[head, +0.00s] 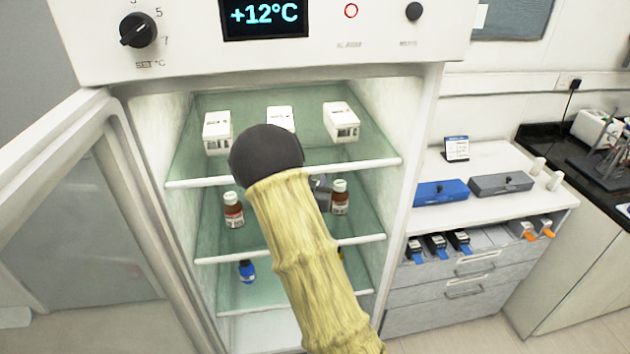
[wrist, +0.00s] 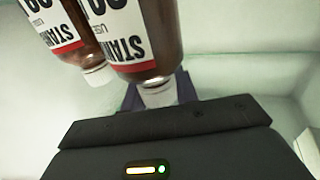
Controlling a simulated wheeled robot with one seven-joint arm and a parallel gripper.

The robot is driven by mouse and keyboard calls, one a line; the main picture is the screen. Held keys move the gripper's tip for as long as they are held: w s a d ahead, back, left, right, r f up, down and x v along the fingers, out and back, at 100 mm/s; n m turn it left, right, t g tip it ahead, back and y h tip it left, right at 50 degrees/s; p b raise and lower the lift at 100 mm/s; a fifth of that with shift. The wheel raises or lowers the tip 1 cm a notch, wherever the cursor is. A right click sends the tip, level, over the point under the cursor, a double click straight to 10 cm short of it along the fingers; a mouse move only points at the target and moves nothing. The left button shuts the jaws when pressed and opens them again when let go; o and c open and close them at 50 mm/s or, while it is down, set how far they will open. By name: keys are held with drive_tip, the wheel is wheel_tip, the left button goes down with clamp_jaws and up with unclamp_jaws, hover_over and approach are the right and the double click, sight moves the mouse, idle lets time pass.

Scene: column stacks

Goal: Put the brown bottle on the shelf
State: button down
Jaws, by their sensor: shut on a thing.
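In the wrist view my gripper (wrist: 160,93) is shut on the white cap of a brown bottle (wrist: 133,45) with a white, red-banded label. A second brown bottle (wrist: 62,30) is close beside it at the left. In the head view, one brown bottle (head: 233,212) is on the middle glass shelf (head: 362,241) at the left. Another brown bottle (head: 340,198) shows right of my arm, beside a dark part of my gripper. My arm hides most of the gripper, so I cannot tell there which bottle is held, or whether it touches the shelf.
White boxes (head: 341,121) stand on the upper shelf (head: 375,163). A blue-capped item (head: 247,271) is on a lower shelf. The open fridge door (head: 70,200) is at the left. A counter (head: 500,208) with blue and grey cases is at the right.

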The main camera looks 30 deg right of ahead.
drive_tip(key=shift+w+f+p, duration=0.2)
drive_tip(key=shift+f+p, duration=0.15)
drive_tip(key=shift+f, duration=0.15)
drive_tip(key=shift+f+b, duration=0.3)
drive_tip(key=shift+b, duration=0.05)
drive_tip(key=c, duration=1.1)
unclamp_jaws()
drive_tip(key=shift+r, duration=0.1)
drive_tip(key=shift+r+p, duration=0.15)
drive_tip(key=shift+p, duration=0.15)
drive_tip(key=shift+s+a, duration=0.15)
drive_tip(key=shift+s, duration=0.05)
drive_tip(key=b+v, duration=0.3)
drive_tip(key=v, duration=0.8)
drive_tip(key=shift+s+a, duration=0.15)
drive_tip(key=shift+s, duration=0.15)
